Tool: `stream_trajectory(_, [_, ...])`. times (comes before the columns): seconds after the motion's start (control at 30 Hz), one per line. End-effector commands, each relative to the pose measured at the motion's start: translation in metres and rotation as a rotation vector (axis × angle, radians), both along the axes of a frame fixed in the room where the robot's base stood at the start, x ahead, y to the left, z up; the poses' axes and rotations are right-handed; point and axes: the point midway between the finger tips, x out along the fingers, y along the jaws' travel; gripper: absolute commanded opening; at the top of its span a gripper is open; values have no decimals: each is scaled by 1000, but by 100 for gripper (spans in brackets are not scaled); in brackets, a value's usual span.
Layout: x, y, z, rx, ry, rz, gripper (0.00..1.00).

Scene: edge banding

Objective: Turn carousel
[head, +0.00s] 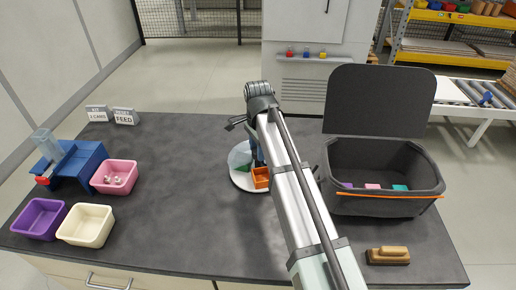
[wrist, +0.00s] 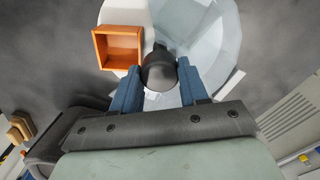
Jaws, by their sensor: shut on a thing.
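The carousel (head: 241,180) is a round white turntable in the middle of the dark table; it also shows in the wrist view (wrist: 143,17). It bears an orange open box (head: 261,178), seen at upper left in the wrist view (wrist: 118,47), and a pale faceted bowl (head: 239,157), which fills the upper right of the wrist view (wrist: 208,40). My gripper (wrist: 160,75) is over the carousel, its blue fingers closed on a dark round knob (wrist: 159,70) at its centre. In the head view my arm hides part of the carousel and the fingers.
At left are a blue machine (head: 75,163) and pink (head: 114,178), purple (head: 39,219) and cream (head: 85,226) bins. A black open-lidded crate (head: 380,205) stands at right, with a wooden-handled brush (head: 388,256) before it. The table left of the carousel is clear.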

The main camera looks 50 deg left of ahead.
Motion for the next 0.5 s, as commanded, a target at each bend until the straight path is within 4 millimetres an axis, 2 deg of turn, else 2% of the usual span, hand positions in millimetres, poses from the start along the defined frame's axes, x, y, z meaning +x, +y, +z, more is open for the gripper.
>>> stream_trajectory(0.5, [0,0,0,1,0,-491,0])
